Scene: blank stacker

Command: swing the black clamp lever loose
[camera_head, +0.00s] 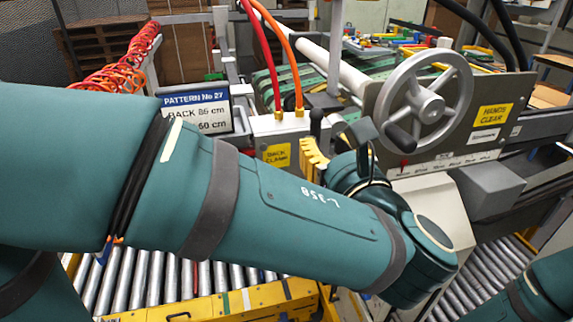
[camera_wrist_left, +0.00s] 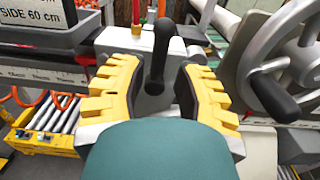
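The black clamp lever (camera_head: 316,123) stands upright on the grey machine housing, above the yellow "BACK CLAMP" label. It also shows in the left wrist view (camera_wrist_left: 160,52), its rounded knob up and its base partly in shadow. My left gripper (camera_wrist_left: 157,80) has its two yellow toothed fingers spread, one on each side of the lever, with a visible gap on both sides. In the head view the gripper (camera_head: 313,156) is mostly hidden behind my left arm. My right gripper is out of view; only part of that arm shows at the lower right.
A grey handwheel (camera_head: 428,100) with a black handle (camera_head: 402,140) is close to the right of the lever. A pattern sign (camera_head: 198,113) stands left. Red and orange hoses (camera_head: 294,75) rise behind the lever. Roller conveyors (camera_head: 150,278) lie below.

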